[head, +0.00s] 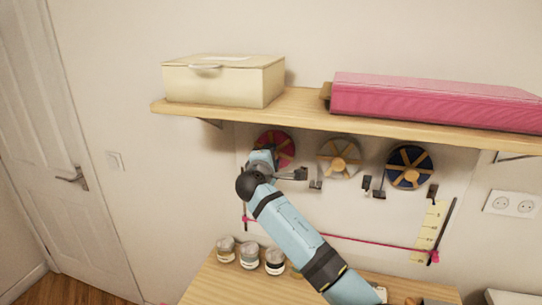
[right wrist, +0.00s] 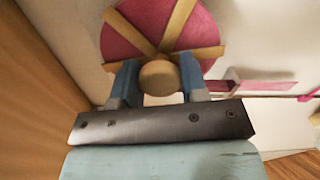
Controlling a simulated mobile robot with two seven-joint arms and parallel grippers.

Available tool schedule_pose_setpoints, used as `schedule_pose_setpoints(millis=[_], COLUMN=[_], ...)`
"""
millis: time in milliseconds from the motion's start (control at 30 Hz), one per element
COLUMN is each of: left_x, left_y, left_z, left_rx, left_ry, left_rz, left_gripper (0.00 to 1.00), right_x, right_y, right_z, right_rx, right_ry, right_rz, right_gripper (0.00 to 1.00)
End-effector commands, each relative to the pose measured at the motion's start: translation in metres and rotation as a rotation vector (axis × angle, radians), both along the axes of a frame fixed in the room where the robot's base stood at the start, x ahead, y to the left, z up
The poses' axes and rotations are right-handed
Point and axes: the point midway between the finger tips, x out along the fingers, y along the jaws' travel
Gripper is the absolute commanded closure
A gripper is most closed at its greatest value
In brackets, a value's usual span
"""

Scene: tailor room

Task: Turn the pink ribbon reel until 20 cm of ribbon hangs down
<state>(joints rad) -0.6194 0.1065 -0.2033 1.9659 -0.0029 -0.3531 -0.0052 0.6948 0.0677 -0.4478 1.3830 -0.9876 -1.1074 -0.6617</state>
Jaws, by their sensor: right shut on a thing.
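The pink ribbon reel (head: 283,140) with wooden spokes hangs on the wall panel under the shelf, at the left of a row of three reels. My right gripper (right wrist: 158,80) is at its hub, with its two blue fingers on either side of the round wooden knob (right wrist: 158,76), shut on it. In the head view my right arm covers the lower part of the reel. In the right wrist view a short pink strip (right wrist: 265,87) shows to the right of the reel; I cannot tell whether it is hanging ribbon. My left gripper is not in view.
A pink line (head: 370,243) crosses the panel below, near a yellow scale (head: 428,228). The wooden shelf (head: 300,106) is close above. Several jars (head: 250,255) stand on the table.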

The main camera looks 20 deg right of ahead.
Motion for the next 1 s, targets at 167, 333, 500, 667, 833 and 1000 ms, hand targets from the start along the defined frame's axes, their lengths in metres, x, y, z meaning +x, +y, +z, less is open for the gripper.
schedule_pose_setpoints(millis=[167,333,500,667,833,1000], left_x=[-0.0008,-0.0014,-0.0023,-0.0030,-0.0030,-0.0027], left_y=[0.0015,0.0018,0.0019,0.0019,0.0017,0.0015], left_z=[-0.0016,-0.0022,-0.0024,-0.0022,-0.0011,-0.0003], left_rx=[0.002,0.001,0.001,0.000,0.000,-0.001], left_ry=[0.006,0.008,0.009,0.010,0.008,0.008], left_rz=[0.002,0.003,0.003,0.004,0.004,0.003], left_gripper=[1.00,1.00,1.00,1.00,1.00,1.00], right_x=[0.0002,0.0001,0.0001,0.0001,0.0002,0.0001], right_y=[0.0003,-0.0003,0.0000,0.0000,-0.0004,-0.0001], right_z=[0.0013,0.0010,0.0006,0.0009,0.0011,0.0008], right_rx=[-0.139,-0.273,-0.407,-0.532,-0.666,-0.801], right_ry=[0.091,0.182,0.273,0.357,0.449,0.539], right_rz=[0.000,-0.001,-0.001,0.000,-0.002,0.000], right_gripper=[0.84,0.84,0.84,0.84,0.84,0.84])
